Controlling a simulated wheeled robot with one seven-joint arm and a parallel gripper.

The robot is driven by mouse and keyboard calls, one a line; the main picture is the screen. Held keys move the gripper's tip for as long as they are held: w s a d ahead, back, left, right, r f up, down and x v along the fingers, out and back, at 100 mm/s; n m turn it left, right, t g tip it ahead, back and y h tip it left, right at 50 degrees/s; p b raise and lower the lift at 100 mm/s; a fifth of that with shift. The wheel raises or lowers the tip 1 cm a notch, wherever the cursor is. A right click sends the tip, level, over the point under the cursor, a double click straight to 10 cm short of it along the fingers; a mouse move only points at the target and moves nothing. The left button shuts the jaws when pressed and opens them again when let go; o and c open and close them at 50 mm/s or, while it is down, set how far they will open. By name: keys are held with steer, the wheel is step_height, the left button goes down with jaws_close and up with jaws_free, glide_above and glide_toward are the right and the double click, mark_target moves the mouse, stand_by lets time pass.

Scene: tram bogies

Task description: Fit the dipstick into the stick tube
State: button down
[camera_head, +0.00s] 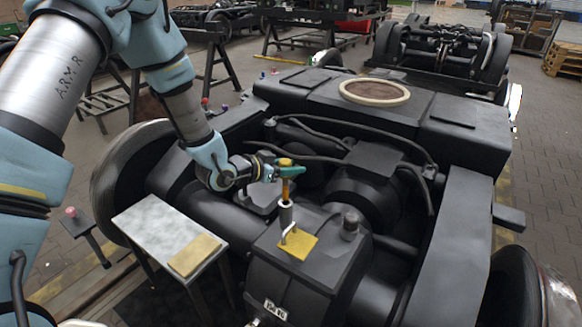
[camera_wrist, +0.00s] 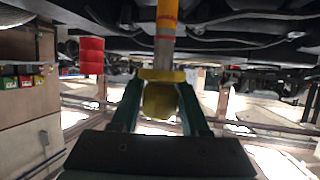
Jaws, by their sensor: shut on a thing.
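The dipstick (camera_head: 286,187) stands about upright, with an orange and yellow part below my gripper. My gripper (camera_head: 291,169) is shut on its yellow upper end, between teal fingers. In the wrist view the dipstick's yellow grip (camera_wrist: 160,101) sits between the fingers of my gripper (camera_wrist: 160,88), with a grey section and an orange-yellow section beyond it. The grey stick tube (camera_head: 286,215) rises from the dark gearbox housing directly below the dipstick. The orange part meets or nearly meets the tube's mouth. I cannot tell how much of the stick is inside.
A small table (camera_head: 157,224) with a tan pad (camera_head: 194,255) is at left. Dark hoses (camera_head: 310,157) run behind my gripper.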

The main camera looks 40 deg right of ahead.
step_height(320, 180, down, 10)
steer(key=b, duration=0.8)
stand_by(3.1)
steer(key=shift+c, duration=1.6)
jaws_free()
steer(key=shift+a, duration=0.1)
steer(key=v, duration=1)
steer(key=shift+a+r+b, duration=0.2)
steer(key=shift+a+b, duration=0.05)
steer(key=shift+b, duration=0.05)
steer(key=shift+w, duration=0.1)
